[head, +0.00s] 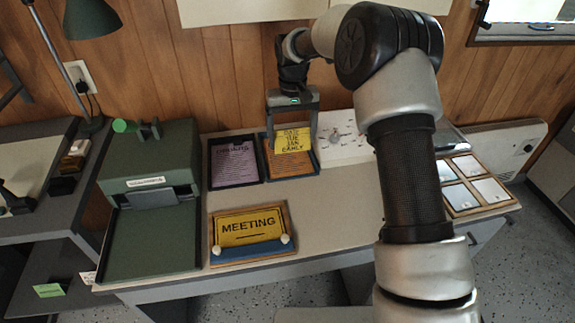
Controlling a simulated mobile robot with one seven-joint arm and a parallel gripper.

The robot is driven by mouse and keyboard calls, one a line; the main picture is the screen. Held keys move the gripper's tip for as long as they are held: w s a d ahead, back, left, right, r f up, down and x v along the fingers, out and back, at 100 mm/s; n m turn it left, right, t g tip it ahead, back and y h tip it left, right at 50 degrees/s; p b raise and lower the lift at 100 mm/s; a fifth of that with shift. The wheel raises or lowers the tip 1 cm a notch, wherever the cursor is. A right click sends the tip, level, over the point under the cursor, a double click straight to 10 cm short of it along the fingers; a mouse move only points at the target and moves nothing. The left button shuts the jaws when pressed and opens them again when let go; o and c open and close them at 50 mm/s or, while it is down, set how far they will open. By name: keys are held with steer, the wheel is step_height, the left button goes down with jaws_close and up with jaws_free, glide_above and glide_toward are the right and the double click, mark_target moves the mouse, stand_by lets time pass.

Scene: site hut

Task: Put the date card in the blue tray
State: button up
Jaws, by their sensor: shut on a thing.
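My gripper (292,132) is shut on a yellow card (292,146) with several lines of dark lettering, which I take as the date card. It holds the card upright at the back middle of the desk, in front of or over a dark-rimmed tray (267,172) with an orange sheet in it. Whether the card touches that tray or the sheet I cannot tell. A second dark-rimmed tray (212,186) holding a purple printed sheet is just to the left. A wooden-framed yellow MEETING board (250,224) with a blue strip along its front lies nearer the desk's front edge.
A green box-like machine (150,165) with a flat green bed stands at the left. A white panel (340,132) with a round knob is right of the gripper. A wooden frame of pale tiles (473,183) lies at the right.

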step_height(320, 180, down, 10)
steer(key=shift+r+b, duration=0.2)
steer(key=shift+b, duration=0.55)
steer(key=o, duration=1)
steer(key=shift+r, duration=0.1)
step_height(320, 180, up, 7)
steer(key=shift+r+p, duration=0.2)
steer(key=shift+p, duration=0.45)
